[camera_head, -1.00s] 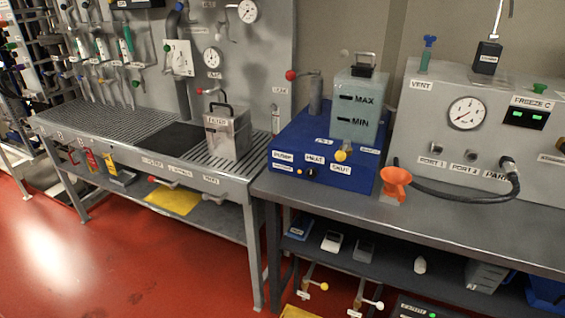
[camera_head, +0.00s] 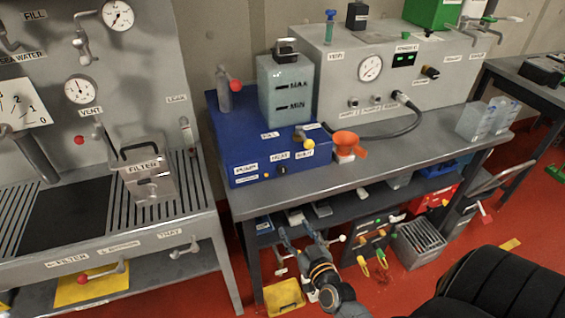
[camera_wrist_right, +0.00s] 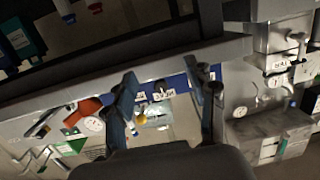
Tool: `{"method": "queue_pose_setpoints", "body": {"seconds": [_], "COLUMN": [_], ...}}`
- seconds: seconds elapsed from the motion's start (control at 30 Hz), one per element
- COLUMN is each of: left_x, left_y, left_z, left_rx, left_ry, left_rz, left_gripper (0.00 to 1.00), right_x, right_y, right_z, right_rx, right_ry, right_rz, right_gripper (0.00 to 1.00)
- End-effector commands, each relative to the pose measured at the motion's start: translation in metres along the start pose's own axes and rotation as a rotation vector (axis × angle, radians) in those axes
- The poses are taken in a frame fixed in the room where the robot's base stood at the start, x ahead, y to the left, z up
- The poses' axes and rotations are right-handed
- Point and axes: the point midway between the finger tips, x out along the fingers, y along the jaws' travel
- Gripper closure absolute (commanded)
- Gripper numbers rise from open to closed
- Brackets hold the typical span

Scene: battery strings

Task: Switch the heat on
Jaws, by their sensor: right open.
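The blue heater box (camera_head: 232,140) stands on the left end of the grey bench in the head view. Its front carries PUMP, HEAT and SHUT labels. A small dark knob (camera_head: 282,170) sits under the HEAT label (camera_head: 280,157). My right gripper (camera_head: 296,232) is open and empty, below and in front of the bench edge, apart from the box. In the right wrist view its two spread fingers (camera_wrist_right: 165,95) frame the box's labelled front (camera_wrist_right: 178,84), seen upside down. My left gripper is not in view.
An orange funnel (camera_head: 349,142) and a yellow knob (camera_head: 309,144) are right of the HEAT knob. The bench's front edge (camera_head: 330,192) lies between gripper and box. A loaded shelf is below. A FILTER sink bench (camera_head: 125,245) stands left.

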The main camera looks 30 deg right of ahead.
Motion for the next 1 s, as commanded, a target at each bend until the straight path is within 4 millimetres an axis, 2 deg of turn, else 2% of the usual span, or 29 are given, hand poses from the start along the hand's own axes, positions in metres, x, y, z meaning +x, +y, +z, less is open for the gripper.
{"method": "queue_pose_setpoints", "body": {"seconds": [0.03,0.1,0.2,0.37,0.8,1.0], "left_x": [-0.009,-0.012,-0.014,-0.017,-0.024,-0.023], "left_y": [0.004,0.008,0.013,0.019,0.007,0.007], "left_z": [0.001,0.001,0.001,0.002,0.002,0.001], "left_rx": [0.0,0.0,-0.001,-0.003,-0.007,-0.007], "left_ry": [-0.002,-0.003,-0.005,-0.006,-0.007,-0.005], "left_rz": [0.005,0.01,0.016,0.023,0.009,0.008], "left_gripper": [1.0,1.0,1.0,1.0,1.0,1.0], "right_x": [-0.001,-0.002,-0.001,0.015,0.104,0.127], "right_y": [0.007,0.014,0.019,0.021,0.026,0.027], "right_z": [-0.033,-0.06,-0.08,-0.088,-0.1,-0.102], "right_rx": [0.006,0.012,0.016,0.016,0.016,0.017], "right_ry": [0.05,0.102,0.14,0.151,0.149,0.148], "right_rz": [0.018,0.04,0.054,0.058,0.057,0.057], "right_gripper": [0.44,0.44,0.44,0.44,0.44,0.44]}}
